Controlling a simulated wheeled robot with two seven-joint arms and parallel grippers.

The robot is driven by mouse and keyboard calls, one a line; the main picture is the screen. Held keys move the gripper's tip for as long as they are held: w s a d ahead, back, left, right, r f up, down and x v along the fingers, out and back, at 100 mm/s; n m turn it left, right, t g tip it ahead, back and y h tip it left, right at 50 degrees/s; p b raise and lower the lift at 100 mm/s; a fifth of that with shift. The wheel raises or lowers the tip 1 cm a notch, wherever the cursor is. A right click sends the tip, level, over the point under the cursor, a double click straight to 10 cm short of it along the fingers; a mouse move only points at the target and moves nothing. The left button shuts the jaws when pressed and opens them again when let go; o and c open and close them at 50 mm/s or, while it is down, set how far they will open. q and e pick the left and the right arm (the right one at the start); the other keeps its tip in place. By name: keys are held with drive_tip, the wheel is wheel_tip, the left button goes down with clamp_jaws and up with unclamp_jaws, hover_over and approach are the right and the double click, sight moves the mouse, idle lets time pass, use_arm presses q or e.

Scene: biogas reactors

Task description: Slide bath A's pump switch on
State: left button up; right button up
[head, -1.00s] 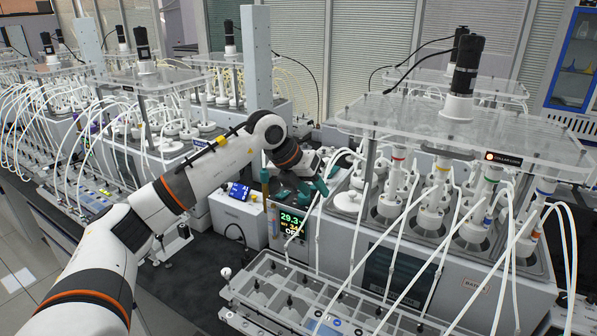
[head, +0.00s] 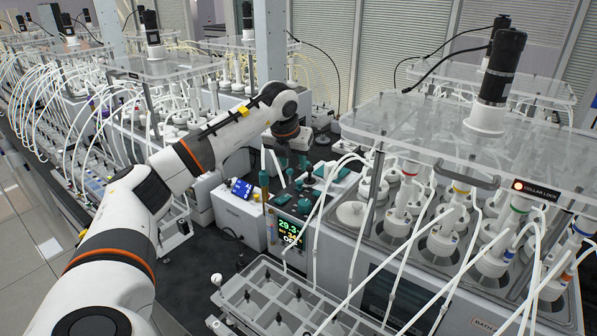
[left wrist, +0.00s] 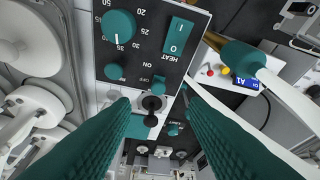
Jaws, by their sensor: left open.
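My left gripper (head: 293,160) hangs over the control panel on top of bath A's heater unit (head: 292,235). Its teal fingers are open, and in the left wrist view the gripper (left wrist: 157,100) has one finger on each side of a small black slide knob (left wrist: 152,103). The knob stands beside ON and OFF lettering, apart from both fingers as far as I can tell. A teal dial (left wrist: 118,30) and a HEAT rocker switch (left wrist: 178,37) share the panel. In the head view the knob is too small to make out surely. My right gripper is in neither view.
A white box with a blue display (head: 240,190) stands left of the heater unit. White tubes (head: 318,215) arch close to its right. A clear lid plate (head: 440,135) covers the bath, and a grey rack (head: 270,295) lies in front.

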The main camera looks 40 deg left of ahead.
sight(299, 181)
use_arm(q)
drive_tip(key=x, duration=0.2)
drive_tip(key=p+x, duration=0.1)
drive_tip(key=shift+w+f, duration=0.25)
drive_tip(key=shift+w, duration=0.1)
drive_tip(key=p+x, duration=0.1)
drive_tip(key=x, duration=0.1)
drive_tip(key=shift+w+f, duration=0.2)
drive_tip(key=shift+f, duration=0.1)
drive_tip(key=shift+w+a+f, duration=0.1)
drive_tip(key=shift+a+f, duration=0.05)
drive_tip(key=shift+f, duration=0.45)
clamp_jaws()
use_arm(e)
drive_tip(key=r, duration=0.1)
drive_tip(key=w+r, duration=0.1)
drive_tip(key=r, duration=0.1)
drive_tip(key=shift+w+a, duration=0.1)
